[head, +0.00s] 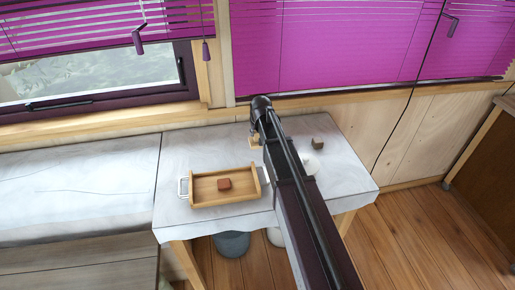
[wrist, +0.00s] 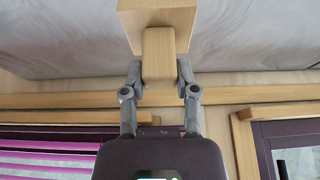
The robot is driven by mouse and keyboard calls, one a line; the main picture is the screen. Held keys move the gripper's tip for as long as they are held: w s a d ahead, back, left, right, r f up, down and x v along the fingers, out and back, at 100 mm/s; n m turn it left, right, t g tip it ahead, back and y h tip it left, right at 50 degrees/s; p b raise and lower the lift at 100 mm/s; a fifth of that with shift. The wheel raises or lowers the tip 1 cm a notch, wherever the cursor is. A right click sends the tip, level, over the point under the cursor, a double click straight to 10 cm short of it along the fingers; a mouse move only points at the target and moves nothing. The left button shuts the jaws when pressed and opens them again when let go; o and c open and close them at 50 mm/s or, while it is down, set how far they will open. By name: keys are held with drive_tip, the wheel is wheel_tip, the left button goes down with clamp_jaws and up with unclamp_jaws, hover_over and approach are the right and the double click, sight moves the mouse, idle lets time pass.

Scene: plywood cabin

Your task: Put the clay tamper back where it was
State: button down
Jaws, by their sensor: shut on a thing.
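The clay tamper (wrist: 158,28), a pale wooden block with a narrower handle, is held in my gripper (wrist: 158,72). In the wrist view both fingers are shut on the handle, and the wider block points away from the gripper toward the grey-white cloth. In the head view a small pale wooden part of it (head: 255,141) shows at the left of my arm, near the back of the cloth-covered table (head: 195,150). My arm hides most of the gripper there. I cannot tell whether the block touches the cloth.
A wooden tray (head: 208,199) with metal handles holds a reddish-brown block (head: 224,184) left of my arm. A dark grey-brown block (head: 318,145) and a white round thing (head: 311,163), partly hidden, are on the right. A wall and windows stand behind. A grey bucket (head: 232,243) is underneath.

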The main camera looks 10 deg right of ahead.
sight(257, 142)
drive_tip(key=shift+f+b, duration=0.7)
drive_tip(key=shift+f, duration=0.35)
drive_tip(key=shift+f, duration=0.1)
drive_tip(key=shift+f+b, duration=1.8)
drive_tip(key=shift+b, duration=0.1)
drive_tip(key=shift+f, duration=0.15)
drive_tip(key=shift+c, duration=1.9)
unclamp_jaws()
drive_tip(key=p+v, duration=1.1)
drive_tip(key=v, duration=0.1)
drive_tip(key=shift+r, duration=0.25)
